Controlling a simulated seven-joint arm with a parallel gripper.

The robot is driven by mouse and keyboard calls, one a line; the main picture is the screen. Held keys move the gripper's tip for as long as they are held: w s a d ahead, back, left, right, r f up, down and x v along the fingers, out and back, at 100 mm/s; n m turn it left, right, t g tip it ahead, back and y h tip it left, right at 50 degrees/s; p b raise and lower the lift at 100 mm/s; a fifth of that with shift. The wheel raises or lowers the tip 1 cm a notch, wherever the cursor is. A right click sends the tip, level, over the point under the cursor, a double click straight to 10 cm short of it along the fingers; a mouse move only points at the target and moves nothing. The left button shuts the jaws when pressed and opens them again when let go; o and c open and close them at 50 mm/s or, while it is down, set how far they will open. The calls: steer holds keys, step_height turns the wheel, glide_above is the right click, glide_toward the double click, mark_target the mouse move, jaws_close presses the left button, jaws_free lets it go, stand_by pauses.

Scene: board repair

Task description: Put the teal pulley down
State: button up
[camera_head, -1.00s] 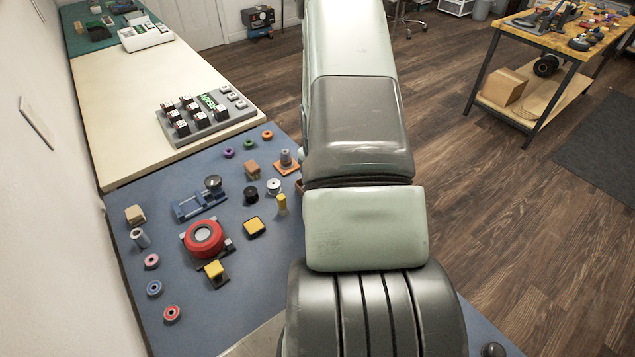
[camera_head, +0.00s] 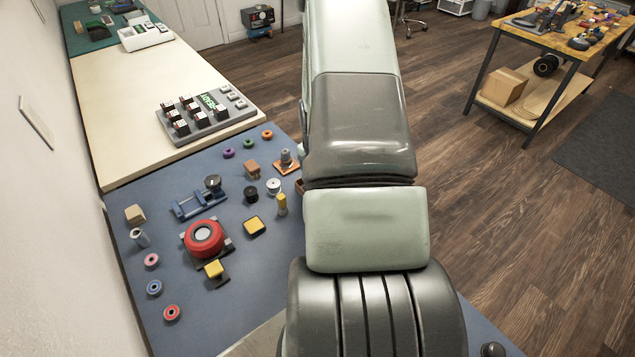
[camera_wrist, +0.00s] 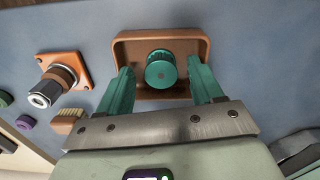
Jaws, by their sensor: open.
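The teal pulley (camera_wrist: 161,70) is in the wrist view, inside a shallow brown tray (camera_wrist: 195,42). My gripper (camera_wrist: 161,80) is open, with one teal finger on each side of the pulley and a visible gap to each. Whether the pulley rests on the tray floor is hard to tell from this angle. In the head view my arm hides the pulley, the gripper and nearly all of the tray.
An orange plate with a dark metal post (camera_wrist: 60,78) stands left of the tray, near a wooden-handled brush (camera_wrist: 68,121). A red round device (camera_head: 204,238) and several small spools sit on the blue mat (camera_head: 262,300). A grey button panel (camera_head: 208,114) stands beyond.

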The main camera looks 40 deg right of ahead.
step_height(320, 180, up, 11)
stand_by(0.3)
steer(key=shift+f, duration=0.15)
